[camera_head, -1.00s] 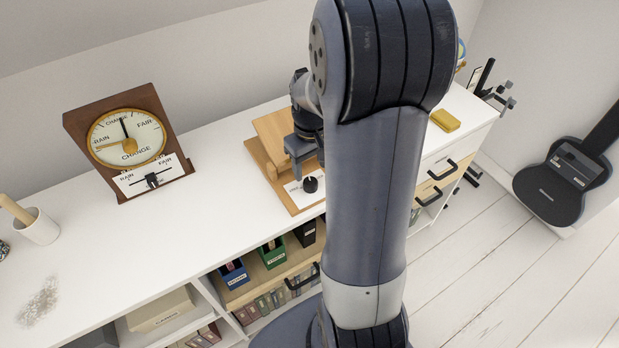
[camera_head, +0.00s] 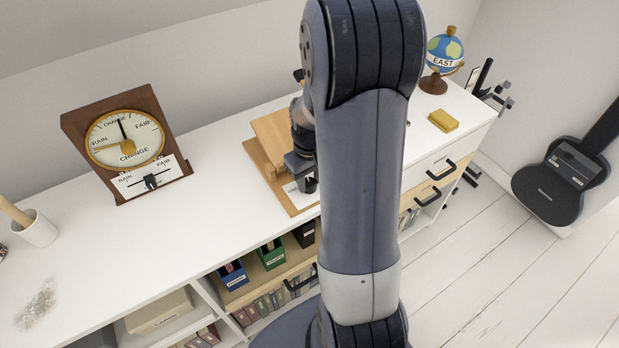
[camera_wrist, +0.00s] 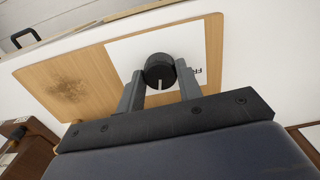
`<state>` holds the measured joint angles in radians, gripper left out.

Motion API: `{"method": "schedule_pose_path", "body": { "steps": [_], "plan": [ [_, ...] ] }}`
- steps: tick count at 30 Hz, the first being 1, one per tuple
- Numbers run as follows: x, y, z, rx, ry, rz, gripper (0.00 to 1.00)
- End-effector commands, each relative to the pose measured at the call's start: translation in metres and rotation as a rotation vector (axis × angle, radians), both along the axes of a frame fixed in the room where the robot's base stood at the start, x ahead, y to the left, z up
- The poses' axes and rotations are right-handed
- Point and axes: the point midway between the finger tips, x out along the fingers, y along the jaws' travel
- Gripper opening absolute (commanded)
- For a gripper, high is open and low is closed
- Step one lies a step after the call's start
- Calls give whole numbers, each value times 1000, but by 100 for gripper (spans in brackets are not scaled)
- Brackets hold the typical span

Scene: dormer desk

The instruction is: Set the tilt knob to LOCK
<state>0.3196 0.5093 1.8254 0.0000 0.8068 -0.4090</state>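The tilt knob (camera_wrist: 159,69) is a round black knob with a white pointer line, on a white label plate (camera_wrist: 190,38) fixed to a wooden board (camera_wrist: 75,65). In the wrist view its pointer line faces down toward my gripper. My gripper (camera_wrist: 159,84) is open, with one finger on each side of the knob's near part; I cannot tell whether they touch it. Part of a label shows beside the right finger, and the word LOCK cannot be read. In the head view my gripper (camera_head: 303,180) is low over the board's plate and largely covers the knob.
A wooden barometer (camera_head: 125,143) with a slider stands left on the white desk (camera_head: 205,200). A yellow block (camera_head: 443,121) and a globe (camera_head: 445,56) stand at the right end. A white cup (camera_head: 38,228) is at far left. The desk between barometer and board is clear.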

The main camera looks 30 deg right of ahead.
Motion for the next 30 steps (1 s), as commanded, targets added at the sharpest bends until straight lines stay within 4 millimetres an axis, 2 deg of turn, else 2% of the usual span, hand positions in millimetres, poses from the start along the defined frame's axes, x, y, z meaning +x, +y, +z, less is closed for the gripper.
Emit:
{"method": "schedule_pose_path", "body": {
  "steps": [1, 7, 17, 30],
  "plan": [
    [0, 0, 0, 0, 0, 0, 27],
    [0, 0, 0, 0, 0, 0, 11],
    [0, 0, 0, 0, 0, -53, 11],
    [0, 0, 0, 0, 0, -379, 11]
  ]
}}
